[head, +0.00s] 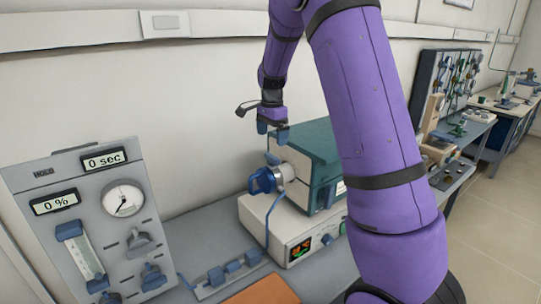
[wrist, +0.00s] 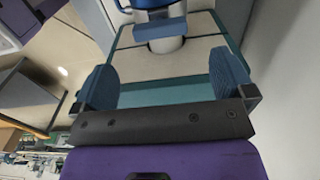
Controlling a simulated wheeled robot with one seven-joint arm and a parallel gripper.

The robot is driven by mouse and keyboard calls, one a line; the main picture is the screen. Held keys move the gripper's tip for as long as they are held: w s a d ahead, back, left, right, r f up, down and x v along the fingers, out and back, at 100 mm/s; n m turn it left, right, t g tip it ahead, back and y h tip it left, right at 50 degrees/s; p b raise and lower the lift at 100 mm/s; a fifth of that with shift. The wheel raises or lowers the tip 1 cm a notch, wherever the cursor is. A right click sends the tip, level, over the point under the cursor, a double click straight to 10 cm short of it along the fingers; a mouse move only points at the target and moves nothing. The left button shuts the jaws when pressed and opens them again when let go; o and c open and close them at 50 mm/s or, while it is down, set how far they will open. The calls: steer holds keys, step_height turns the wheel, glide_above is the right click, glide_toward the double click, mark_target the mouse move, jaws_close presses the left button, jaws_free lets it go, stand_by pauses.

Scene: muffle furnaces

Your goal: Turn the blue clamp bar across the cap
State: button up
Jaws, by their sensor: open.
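The muffle furnace (head: 312,150) has a teal housing and a pale front section. A grey round cap (head: 286,173) sticks out at its left end, with a blue knob-like part (head: 262,181) on it. A small blue bar (head: 272,158) shows just above the cap; it looks like the clamp bar. In the wrist view a blue bar (wrist: 160,29) lies across a pale cylinder at the top edge. My gripper (head: 272,131) is above the cap and bar, apart from them. In the wrist view its blue fingers (wrist: 166,80) are wide apart with nothing between them.
The furnace stands on a pale control base (head: 285,225) with a lit display. A grey gas panel (head: 95,215) with gauge and knobs stands at left. Blue fittings (head: 233,270) and an orange mat (head: 262,292) lie in front. The wall is close behind.

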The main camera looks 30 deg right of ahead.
mark_target(272, 156)
step_height(272, 156, down, 8)
steer(key=shift+r, duration=0.25)
steer(key=c, duration=0.9)
